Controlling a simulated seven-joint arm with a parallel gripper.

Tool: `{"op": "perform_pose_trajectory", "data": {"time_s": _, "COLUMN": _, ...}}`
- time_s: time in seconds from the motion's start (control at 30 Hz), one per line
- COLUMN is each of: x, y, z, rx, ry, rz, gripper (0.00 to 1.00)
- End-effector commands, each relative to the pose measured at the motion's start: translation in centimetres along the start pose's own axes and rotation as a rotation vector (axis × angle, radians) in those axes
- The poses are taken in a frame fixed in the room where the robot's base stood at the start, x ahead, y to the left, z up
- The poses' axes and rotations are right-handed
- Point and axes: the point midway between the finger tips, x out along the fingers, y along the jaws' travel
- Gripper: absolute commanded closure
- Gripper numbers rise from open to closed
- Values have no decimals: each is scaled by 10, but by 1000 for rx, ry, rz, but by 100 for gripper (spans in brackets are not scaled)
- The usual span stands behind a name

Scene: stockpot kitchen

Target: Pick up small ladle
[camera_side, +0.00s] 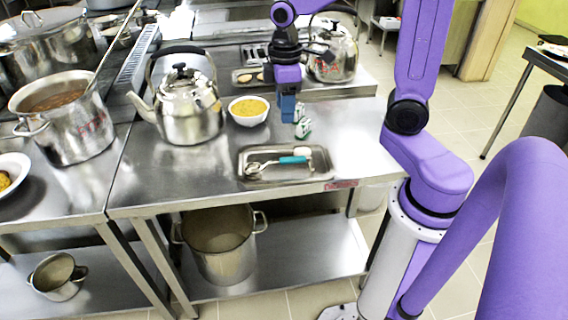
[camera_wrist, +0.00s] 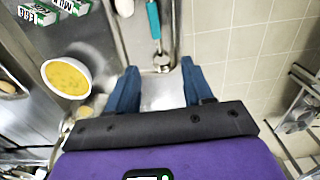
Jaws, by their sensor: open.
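The small ladle has a teal handle (camera_side: 294,160) and a shiny metal bowl end (camera_side: 254,169). It lies in a shallow metal tray (camera_side: 316,178) near the front edge of the steel table. In the wrist view, the ladle's teal handle (camera_wrist: 153,20) shows at top centre, with a metal part below it, ahead of the fingertips.
A bowl of yellow food (camera_side: 249,110) and a steel kettle (camera_side: 188,108) are to the left. Another kettle (camera_side: 333,55) stands behind. The table right of the tray is clear.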

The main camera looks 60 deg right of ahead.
Motion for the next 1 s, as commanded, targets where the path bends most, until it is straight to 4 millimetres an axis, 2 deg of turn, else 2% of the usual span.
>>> {"op": "perform_pose_trajectory", "data": {"time_s": 0.1, "x": 0, "y": 10, "z": 0, "rx": 16, "ry": -1, "rz": -1, "gripper": 49}}
{"op": "perform_pose_trajectory", "data": {"time_s": 0.23, "x": 9, "y": 12, "z": 0, "rx": 18, "ry": -4, "rz": -3, "gripper": 49}}
{"op": "perform_pose_trajectory", "data": {"time_s": 0.7, "x": 88, "y": 11, "z": 1, "rx": 18, "ry": -8, "rz": -4, "gripper": 49}}
{"op": "perform_pose_trajectory", "data": {"time_s": 1.0, "x": 119, "y": 12, "z": 1, "rx": 19, "ry": -3, "rz": -2, "gripper": 49}}
